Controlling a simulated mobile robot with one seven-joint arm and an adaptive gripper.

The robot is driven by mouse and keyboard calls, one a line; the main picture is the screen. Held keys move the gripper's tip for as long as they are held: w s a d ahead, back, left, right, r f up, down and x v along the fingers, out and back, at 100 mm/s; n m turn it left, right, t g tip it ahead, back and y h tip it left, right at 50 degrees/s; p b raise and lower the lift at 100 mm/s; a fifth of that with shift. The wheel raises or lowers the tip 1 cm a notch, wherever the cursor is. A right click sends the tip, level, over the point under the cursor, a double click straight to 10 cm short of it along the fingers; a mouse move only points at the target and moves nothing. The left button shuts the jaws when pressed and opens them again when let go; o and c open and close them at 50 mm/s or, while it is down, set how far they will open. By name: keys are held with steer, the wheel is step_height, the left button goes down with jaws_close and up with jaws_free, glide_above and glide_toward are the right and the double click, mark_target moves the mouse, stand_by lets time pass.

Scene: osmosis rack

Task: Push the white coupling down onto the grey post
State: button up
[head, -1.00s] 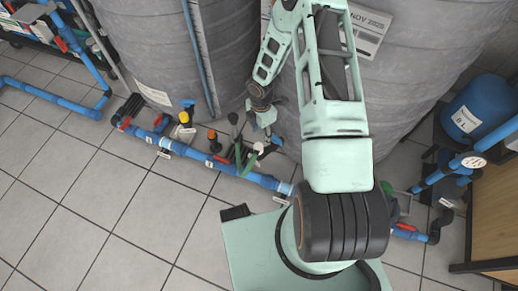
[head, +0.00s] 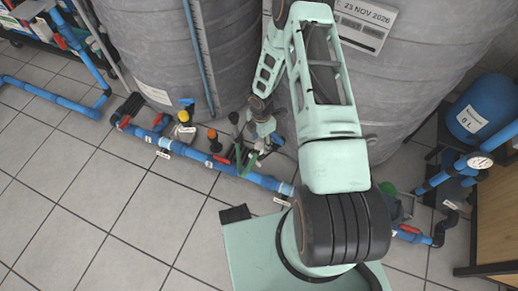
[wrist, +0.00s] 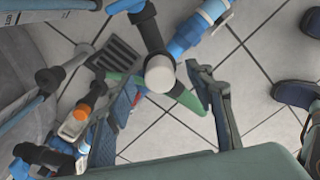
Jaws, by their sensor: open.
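The white coupling (wrist: 160,74) shows from above near the middle of the wrist view, as a pale round cap at the end of the dark grey post (wrist: 150,35). It looks in line with the post, but I cannot tell how far down it sits. My gripper (wrist: 162,92) is open, with one finger to the left and one to the right of the coupling. No clear contact shows. In the head view my gripper (head: 265,138) is low by the pipework between the tanks, and the white coupling (head: 259,145) is small beside it.
A blue pipe (head: 193,152) runs along the floor in front of two large grey tanks (head: 430,55). Valves with orange (head: 212,134) and yellow handles stand left of my gripper. A green part (wrist: 185,97) lies below the fingers. Tiled floor is clear in front.

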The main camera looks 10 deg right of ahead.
mark_target(260, 145)
steer(key=f, duration=0.1)
steer(key=f+b, duration=0.1)
steer(key=f, duration=0.2)
steer(key=shift+a+f, duration=0.15)
steer(key=shift+a, duration=0.1)
steer(key=c, duration=1.3)
steer(key=shift+r, duration=0.65)
step_height(260, 145, up, 3)
steer(key=shift+f+p, duration=0.2)
steer(key=shift+p, duration=0.35)
steer(key=s+r+p, duration=0.1)
steer(key=s+r, duration=0.2)
steer(key=s, duration=0.1)
steer(key=s+r+p, duration=0.1)
steer(key=s+r, duration=0.2)
steer(key=s, duration=0.2)
steer(key=s+r+p, duration=0.1)
steer(key=s+r, duration=0.2)
steer(key=s, duration=0.2)
steer(key=shift+a+r, duration=0.15)
